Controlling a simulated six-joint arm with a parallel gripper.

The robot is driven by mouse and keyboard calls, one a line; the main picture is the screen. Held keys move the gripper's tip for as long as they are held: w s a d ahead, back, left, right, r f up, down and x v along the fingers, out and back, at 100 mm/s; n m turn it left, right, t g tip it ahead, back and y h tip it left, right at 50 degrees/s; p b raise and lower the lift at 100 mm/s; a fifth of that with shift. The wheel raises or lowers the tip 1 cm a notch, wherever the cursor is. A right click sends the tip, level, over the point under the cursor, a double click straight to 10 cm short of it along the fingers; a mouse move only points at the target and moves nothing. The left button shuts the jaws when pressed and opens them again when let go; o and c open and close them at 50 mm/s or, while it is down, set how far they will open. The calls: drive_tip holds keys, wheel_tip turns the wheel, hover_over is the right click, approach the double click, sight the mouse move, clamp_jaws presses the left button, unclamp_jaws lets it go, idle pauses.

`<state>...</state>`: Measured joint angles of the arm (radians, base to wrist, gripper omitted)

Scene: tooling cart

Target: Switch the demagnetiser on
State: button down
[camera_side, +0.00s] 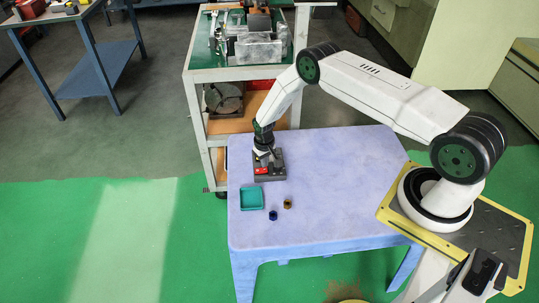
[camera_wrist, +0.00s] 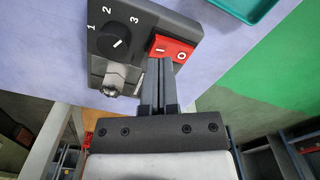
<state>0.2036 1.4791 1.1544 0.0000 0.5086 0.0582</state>
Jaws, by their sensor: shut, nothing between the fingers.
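The demagnetiser (camera_side: 277,175) is a dark grey box on the pale blue table. In the wrist view its top face (camera_wrist: 180,18) carries a black dial (camera_wrist: 116,43) numbered 1 to 3 and a red rocker switch (camera_wrist: 184,49) marked I and O. My gripper (camera_wrist: 159,63) is shut and empty, its fingertips at the edge of the rocker by the I mark. I cannot tell whether they touch it or which side of the rocker is down. In the side view my gripper (camera_side: 264,157) points down over the box and hides part of it.
A teal tray (camera_side: 251,198) stands in front of the box, with a small blue piece (camera_side: 273,215) and a brass-coloured one (camera_side: 287,204) beside it. The table's right part (camera_side: 345,180) is clear. A cart (camera_side: 202,75) with metal tooling stands behind.

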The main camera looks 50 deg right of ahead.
drive_tip(key=shift+f, duration=1.1)
idle(0.9)
drive_tip(key=shift+r, duration=3.55)
drive_tip(key=shift+r, duration=0.1)
drive_tip(key=shift+r, duration=0.2)
wheel_tip(320, 180, up, 10)
hover_over(265, 169)
drive_tip(key=s+a, duration=0.1)
drive_tip(key=a, duration=0.2)
drive_tip(key=s+a+r+n+t, duration=0.1)
drive_tip(key=s+a+r, duration=0.2)
drive_tip(key=s+r, duration=0.35)
drive_tip(key=s+a+r+n+t, duration=0.1)
drive_tip(key=s+a+r, duration=0.3)
drive_tip(key=s+r, duration=0.7)
drive_tip(key=s+n, duration=0.1)
drive_tip(key=s, duration=0.2)
drive_tip(key=shift+s+a+r+t, duration=0.15)
drive_tip(key=shift+a+r+t, duration=0.05)
drive_tip(key=shift+r+t, duration=0.1)
